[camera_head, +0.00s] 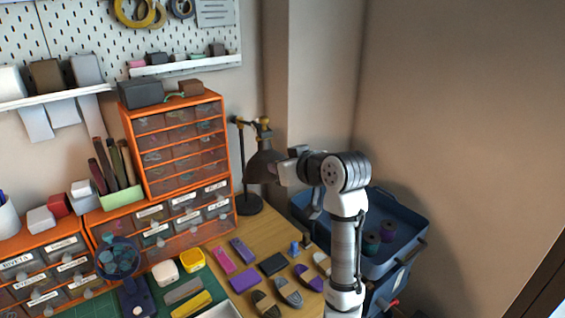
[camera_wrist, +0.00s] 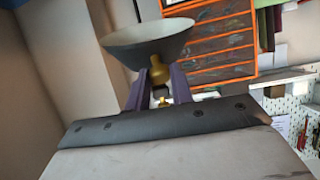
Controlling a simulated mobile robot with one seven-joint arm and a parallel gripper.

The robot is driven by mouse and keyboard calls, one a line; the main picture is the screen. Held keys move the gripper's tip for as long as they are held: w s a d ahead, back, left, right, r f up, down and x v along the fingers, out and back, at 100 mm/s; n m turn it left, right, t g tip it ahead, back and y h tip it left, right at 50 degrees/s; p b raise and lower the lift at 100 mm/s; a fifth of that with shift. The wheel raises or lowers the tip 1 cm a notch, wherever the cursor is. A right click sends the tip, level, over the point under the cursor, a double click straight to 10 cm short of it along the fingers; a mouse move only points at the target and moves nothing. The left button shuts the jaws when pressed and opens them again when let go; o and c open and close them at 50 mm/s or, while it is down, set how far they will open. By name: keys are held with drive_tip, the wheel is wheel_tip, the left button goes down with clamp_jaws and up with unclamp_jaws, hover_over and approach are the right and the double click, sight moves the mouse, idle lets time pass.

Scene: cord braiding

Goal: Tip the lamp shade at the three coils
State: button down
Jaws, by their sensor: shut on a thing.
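The desk lamp has a dark, bell-shaped shade (camera_head: 262,165), hanging from a jointed arm above a round black base (camera_head: 249,204). In the wrist view the shade (camera_wrist: 148,42) shows its pale side, with a brass neck (camera_wrist: 155,78) at its narrow end. My gripper (camera_head: 282,171) is at the shade's right side. In the wrist view its two fingers (camera_wrist: 158,84) are closed about the brass neck. Coils stand in the blue bin: a teal one (camera_head: 371,243) and a purple one (camera_head: 388,230). A third coil cannot be made out; my arm covers part of the bin.
The blue bin (camera_head: 408,262) stands right of the wooden table (camera_head: 222,243). Orange drawer cabinets (camera_head: 190,228) rise close left of the lamp. Shoe-sole shapes (camera_head: 288,291) and small blocks lie on the table. A wall corner is behind the lamp.

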drive_tip(key=c, duration=1.2)
unclamp_jaws()
drive_tip(key=shift+c, duration=0.2)
drive_tip(key=shift+s, duration=0.1)
drive_tip(key=b+v, duration=0.3)
drive_tip(key=v, duration=1)
drive_tip(key=shift+s+d, duration=0.15)
drive_tip(key=shift+s, duration=0.2)
drive_tip(key=shift+r, duration=0.1)
